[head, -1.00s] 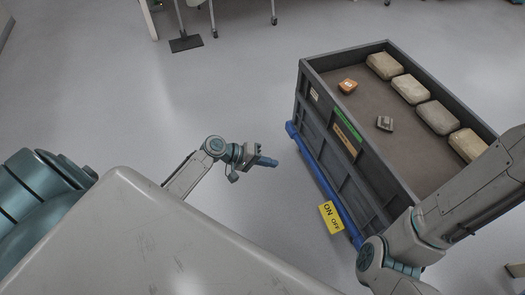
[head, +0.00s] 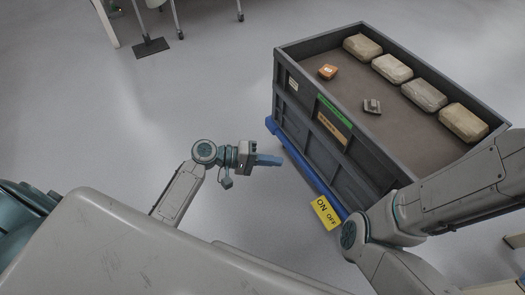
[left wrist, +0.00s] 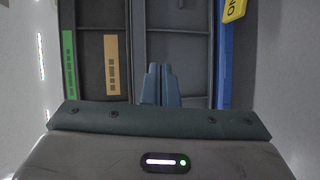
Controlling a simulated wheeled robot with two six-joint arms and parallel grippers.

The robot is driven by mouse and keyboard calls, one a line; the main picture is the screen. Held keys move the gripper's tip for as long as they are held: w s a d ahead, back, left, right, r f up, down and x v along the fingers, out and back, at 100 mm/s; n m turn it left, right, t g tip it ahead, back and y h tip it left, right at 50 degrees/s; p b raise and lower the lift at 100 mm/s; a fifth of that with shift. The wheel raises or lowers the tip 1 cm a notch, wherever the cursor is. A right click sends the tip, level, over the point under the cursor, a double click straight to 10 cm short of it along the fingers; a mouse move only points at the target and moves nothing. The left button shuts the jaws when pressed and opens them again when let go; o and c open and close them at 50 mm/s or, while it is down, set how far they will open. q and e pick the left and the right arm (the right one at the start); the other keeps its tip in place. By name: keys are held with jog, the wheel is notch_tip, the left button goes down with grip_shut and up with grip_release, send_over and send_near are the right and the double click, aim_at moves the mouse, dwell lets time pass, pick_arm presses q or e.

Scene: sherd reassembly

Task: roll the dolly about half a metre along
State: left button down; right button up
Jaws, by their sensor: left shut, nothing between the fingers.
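The dolly (head: 297,160) is a low blue base under a large grey open crate (head: 284,105). A yellow ON/OFF tag (head: 326,212) sits at its near end, and the tag also shows in the left wrist view (left wrist: 234,8). My left gripper (head: 278,160) is shut and empty, its blue fingers pointing at the crate's long side. In the left wrist view the fingers (left wrist: 160,82) lie together in front of the crate wall (left wrist: 185,60); I cannot tell whether they touch it. My right arm reaches over the crate's near right corner; its gripper is out of view.
A dark-footed stand (head: 150,46) and chair legs are at the top left. The floor between is clear.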

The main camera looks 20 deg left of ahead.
pick_arm(q)
jog(key=shift+s+d, duration=0.1)
jog(key=shift+d, duration=0.15)
dwell(0.3)
